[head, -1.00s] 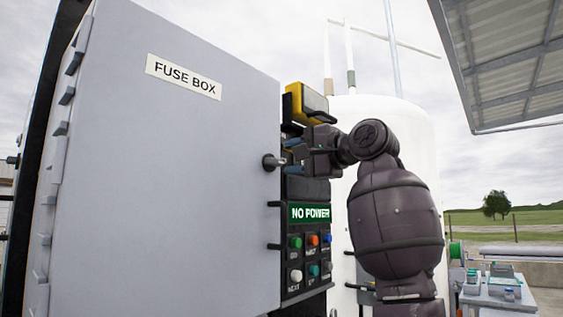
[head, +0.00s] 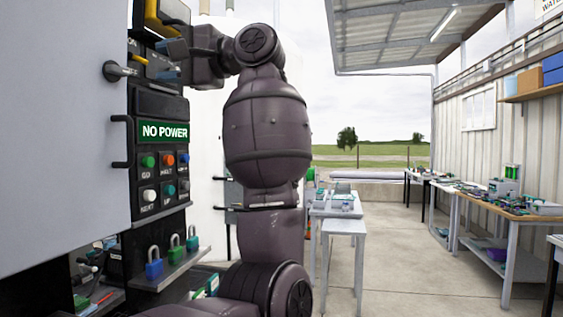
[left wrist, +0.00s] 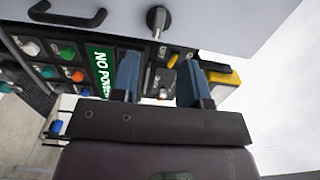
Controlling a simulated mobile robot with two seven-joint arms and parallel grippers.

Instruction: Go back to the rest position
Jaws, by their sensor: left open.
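My left gripper (head: 172,60) is raised in front of the dark control panel, close to the fuse box door's knob (head: 120,71). In the left wrist view its two blue fingers (left wrist: 158,85) stand apart with nothing between them. Beyond them are the panel's small switches and a yellow lever (left wrist: 173,59). The fuse box door (head: 60,130) is a large grey sheet at the left. The panel shows a green "NO POWER" sign (head: 163,131) with several coloured buttons below it. I cannot tell whether the fingers touch the panel. My right gripper is not in view.
Several padlocks (head: 154,262) stand on a small shelf below the buttons. A white tank stands behind my arm. Grey tables (head: 340,227) and a long workbench (head: 520,216) stand to the right. The concrete floor (head: 410,270) between them is open.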

